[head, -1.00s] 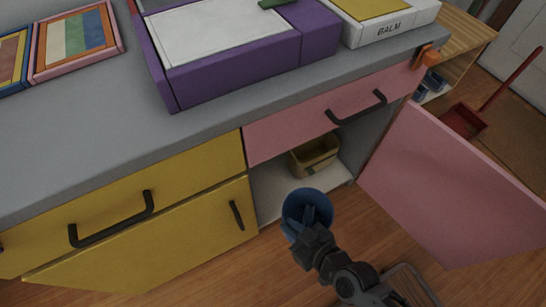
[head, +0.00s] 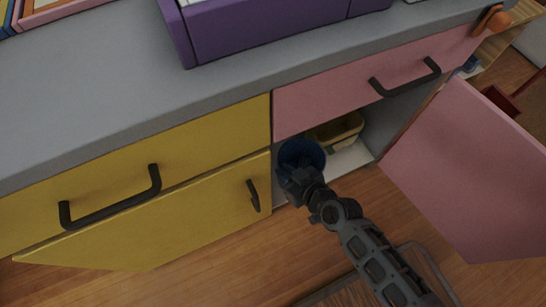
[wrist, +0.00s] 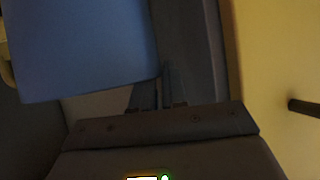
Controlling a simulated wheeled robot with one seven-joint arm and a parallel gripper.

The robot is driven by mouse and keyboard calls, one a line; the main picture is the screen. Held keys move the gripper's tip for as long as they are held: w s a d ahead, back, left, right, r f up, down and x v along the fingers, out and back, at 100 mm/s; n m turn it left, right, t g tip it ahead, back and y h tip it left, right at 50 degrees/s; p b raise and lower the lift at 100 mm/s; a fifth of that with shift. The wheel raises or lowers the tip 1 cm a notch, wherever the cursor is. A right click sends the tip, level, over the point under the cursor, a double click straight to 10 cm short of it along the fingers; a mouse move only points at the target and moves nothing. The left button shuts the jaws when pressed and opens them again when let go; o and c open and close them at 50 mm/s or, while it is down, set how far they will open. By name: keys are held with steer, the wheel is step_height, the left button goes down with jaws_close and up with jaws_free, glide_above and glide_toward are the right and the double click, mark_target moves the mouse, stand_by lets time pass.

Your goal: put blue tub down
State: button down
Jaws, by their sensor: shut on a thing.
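The blue tub (head: 302,153) is inside the front of the open cabinet under the pink drawer, just left of a yellow tub. My gripper (head: 296,176) is shut on the blue tub at its near side. In the wrist view the blue tub (wrist: 85,45) fills the upper left, and my gripper (wrist: 160,85) shows below it, with the fingers partly hidden by the tub. I cannot tell whether the tub's base touches the cabinet floor (head: 350,158).
The yellow tub (head: 338,132) stands deeper in the cabinet on the right. The open pink door (head: 470,175) stands to the right. A yellow cabinet door (head: 160,215) is close on the left. The pink drawer (head: 355,95) is above the opening.

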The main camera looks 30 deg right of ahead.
mark_target(290, 153)
steer(key=w, duration=0.7)
step_height(290, 153, down, 7)
steer(key=w+b, duration=0.1)
steer(key=b, duration=0.4)
steer(key=shift+w, duration=0.25)
steer(key=shift+f, duration=0.15)
steer(key=c, duration=1.1)
jaws_free()
steer(key=shift+c, duration=0.2)
